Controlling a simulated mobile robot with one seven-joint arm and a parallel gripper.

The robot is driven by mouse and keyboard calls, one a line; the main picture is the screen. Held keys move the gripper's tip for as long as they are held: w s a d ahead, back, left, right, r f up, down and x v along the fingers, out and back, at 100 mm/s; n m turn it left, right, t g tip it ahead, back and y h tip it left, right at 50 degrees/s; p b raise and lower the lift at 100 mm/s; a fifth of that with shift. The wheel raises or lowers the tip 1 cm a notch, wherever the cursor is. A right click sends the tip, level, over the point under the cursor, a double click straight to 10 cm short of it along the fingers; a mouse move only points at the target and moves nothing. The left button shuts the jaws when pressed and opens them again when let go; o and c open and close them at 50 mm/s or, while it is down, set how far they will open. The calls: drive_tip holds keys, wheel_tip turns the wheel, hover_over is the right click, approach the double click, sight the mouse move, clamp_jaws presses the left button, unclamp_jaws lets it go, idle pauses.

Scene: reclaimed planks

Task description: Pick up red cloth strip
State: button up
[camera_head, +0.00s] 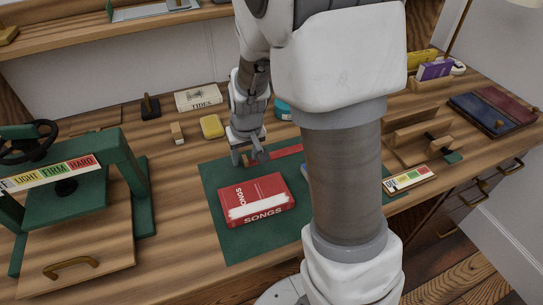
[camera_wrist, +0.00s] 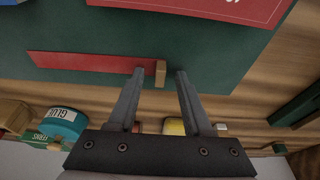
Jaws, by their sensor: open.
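The red cloth strip (camera_head: 287,151) lies on the green mat (camera_head: 222,232), behind the red SONGS book (camera_head: 255,198). In the wrist view the strip (camera_wrist: 85,62) runs flat to the left from my gripper, and a small tan wooden block (camera_wrist: 160,74) is at its right end. My gripper (camera_wrist: 160,71) is open, with its fingertips either side of that block in the picture. I cannot tell whether they touch it. In the head view my gripper (camera_head: 250,161) is pointing down near the strip's left end; my arm hides part of the mat.
A glue tub (camera_wrist: 62,122) and a yellow block (camera_head: 212,127) stand behind the mat. The TIDES book (camera_head: 198,97) is further back. A green press (camera_head: 75,185) fills the left. Wooden racks (camera_head: 415,135) stand at right.

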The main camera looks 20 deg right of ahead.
clamp_jaws()
idle(0.3)
